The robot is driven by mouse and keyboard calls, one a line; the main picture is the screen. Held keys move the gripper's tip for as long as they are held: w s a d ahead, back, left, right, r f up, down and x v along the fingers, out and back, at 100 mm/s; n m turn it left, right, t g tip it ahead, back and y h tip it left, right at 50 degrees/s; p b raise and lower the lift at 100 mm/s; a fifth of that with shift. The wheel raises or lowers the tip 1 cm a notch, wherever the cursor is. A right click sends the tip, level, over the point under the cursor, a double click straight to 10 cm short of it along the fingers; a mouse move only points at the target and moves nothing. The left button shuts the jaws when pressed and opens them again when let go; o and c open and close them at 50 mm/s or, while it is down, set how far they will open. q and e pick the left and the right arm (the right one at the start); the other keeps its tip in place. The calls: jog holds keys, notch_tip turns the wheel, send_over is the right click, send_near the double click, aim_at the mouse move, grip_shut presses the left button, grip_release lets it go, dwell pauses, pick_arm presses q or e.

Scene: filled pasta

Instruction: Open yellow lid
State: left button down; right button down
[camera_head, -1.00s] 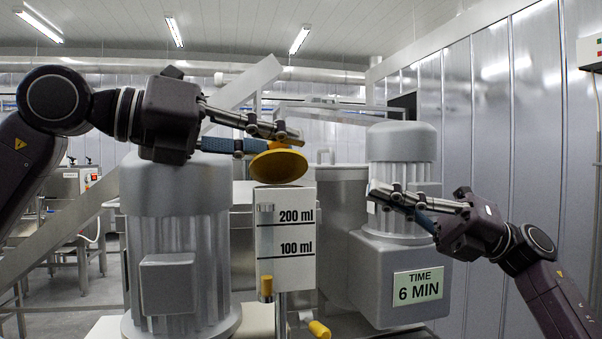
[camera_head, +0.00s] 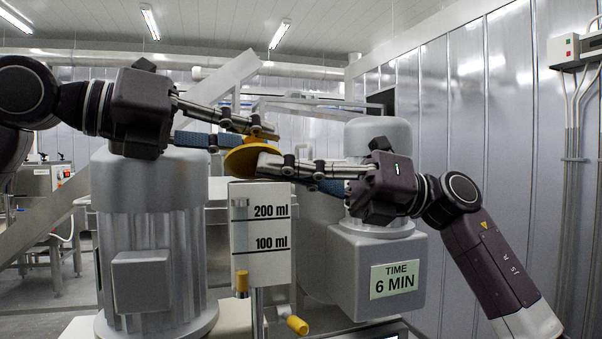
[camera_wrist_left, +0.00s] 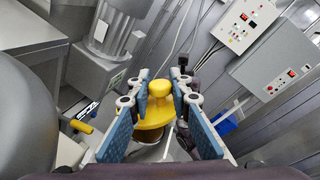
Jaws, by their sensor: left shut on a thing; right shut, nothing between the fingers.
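The yellow lid (camera_head: 240,161) is a round disc with a knob, just above the top of a white measuring container (camera_head: 261,190) marked 100 ml and 200 ml. It looks tilted, and I cannot tell whether it touches the container. My left gripper (camera_head: 268,134) is shut on the lid's knob from the left. The left wrist view shows the yellow knob (camera_wrist_left: 158,92) between its blue finger pads, with the lid's disc below. My right gripper (camera_head: 264,165) is shut and empty. Its fingertips overlap the lid's right side; contact is unclear.
A large grey motor housing (camera_head: 153,238) stands left of the container. Another grey machine (camera_head: 352,270) with a "TIME 6 MIN" label stands to the right. A yellow-handled valve (camera_head: 297,325) sits below. The metal wall is at the right.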

jog(key=shift+a, duration=0.1)
jog(key=shift+w+r+m, duration=0.2)
jog(key=shift+r+m, duration=0.1)
jog(key=shift+r, duration=0.15)
pick_arm(q)
jog(key=shift+d, duration=0.15)
pick_arm(e)
jog(key=shift+w+r, duration=0.15)
jog(key=shift+r, duration=0.1)
pick_arm(q)
jog(key=c, duration=2.2)
grip_release()
jog(key=o, duration=0.5)
jog(key=shift+c, duration=0.2)
pick_arm(e)
jog(key=shift+w+a, duration=0.1)
jog(key=shift+f, duration=0.1)
jog(key=shift+s, duration=0.2)
